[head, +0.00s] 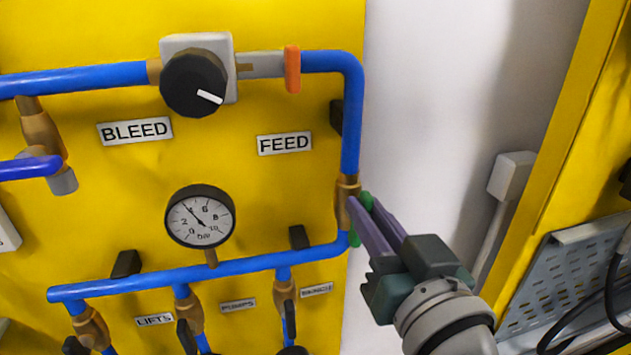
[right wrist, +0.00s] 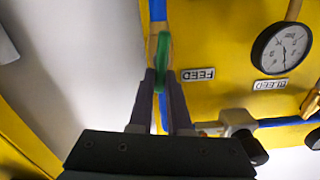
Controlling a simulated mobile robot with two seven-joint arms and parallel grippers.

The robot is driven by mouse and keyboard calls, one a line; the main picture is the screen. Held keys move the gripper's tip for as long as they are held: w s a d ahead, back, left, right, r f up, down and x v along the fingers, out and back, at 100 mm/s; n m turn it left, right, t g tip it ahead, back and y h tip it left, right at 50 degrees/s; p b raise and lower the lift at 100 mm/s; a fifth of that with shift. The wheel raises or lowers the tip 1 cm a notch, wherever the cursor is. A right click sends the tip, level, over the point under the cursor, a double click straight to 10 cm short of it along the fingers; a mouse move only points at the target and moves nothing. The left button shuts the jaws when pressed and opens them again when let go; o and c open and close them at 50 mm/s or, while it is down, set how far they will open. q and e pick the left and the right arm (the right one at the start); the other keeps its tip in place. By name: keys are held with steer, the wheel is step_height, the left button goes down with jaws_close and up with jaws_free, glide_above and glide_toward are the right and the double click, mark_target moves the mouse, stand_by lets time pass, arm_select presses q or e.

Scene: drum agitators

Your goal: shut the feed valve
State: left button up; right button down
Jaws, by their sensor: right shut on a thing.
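The brass valve body (head: 346,192) sits on the vertical blue pipe right of and below the FEED label (head: 285,143). Its green handle (head: 354,239) lies roughly along the pipe and is partly hidden by my fingers in the head view. In the right wrist view the green handle (right wrist: 164,62) stands upright between the fingertips, in line with the pipe. My right gripper (head: 362,210) is shut on this handle, reaching in from the lower right. It also shows in the right wrist view (right wrist: 164,82). My left gripper is not in view.
A black knob (head: 194,84) and an orange lever (head: 292,69) are on the upper pipe. A pressure gauge (head: 200,217) and the lower pipe (head: 130,284) with several small valves are on the yellow panel (head: 265,190). A pale wall (head: 440,110) is to the right.

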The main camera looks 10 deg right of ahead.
steer(key=shift+d+f+m+b, duration=0.3)
steer(key=shift+m+b, duration=0.35)
steer(key=shift+m, duration=2)
steer(key=shift+d+f+m+b, duration=0.3)
steer(key=shift+m+b, duration=0.4)
steer(key=shift+m, duration=1.9)
steer(key=shift+d+f+m+b, duration=0.15)
steer(key=shift+f+m+b, duration=0.35)
steer(key=shift+m, duration=2.15)
steer(key=shift+r, duration=0.15)
steer(key=c, duration=0.9)
jaws_free()
steer(key=shift+o, duration=0.2)
steer(key=s+b, duration=0.2)
steer(key=s, duration=0.8)
steer(key=shift+d+b, duration=0.15)
steer(key=shift+b, duration=0.15)
